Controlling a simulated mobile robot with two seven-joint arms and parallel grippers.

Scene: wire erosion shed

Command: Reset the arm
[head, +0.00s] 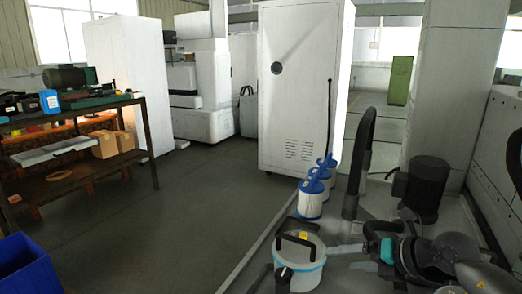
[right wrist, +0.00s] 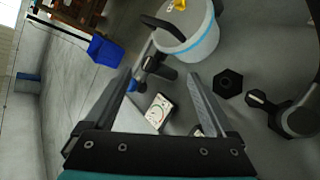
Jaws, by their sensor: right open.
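My right arm (head: 425,262) comes in from the lower right of the head view, bent low. Its gripper (head: 340,250) points left, beside a white bucket (head: 300,272) with a light blue band and a dark handle. In the right wrist view the two fingers (right wrist: 160,78) are spread apart with nothing held between them. The bucket (right wrist: 195,45) shows beyond the fingertips there; I cannot tell whether a finger touches it. My left arm and gripper are not seen.
Several blue-capped filter cylinders (head: 311,197) stand behind the bucket, before a white cabinet (head: 300,90). A dial meter (right wrist: 160,110) and a black hexagonal piece (right wrist: 228,83) lie below the gripper. A workbench (head: 90,170) and blue bin (head: 25,265) are left. The middle floor is clear.

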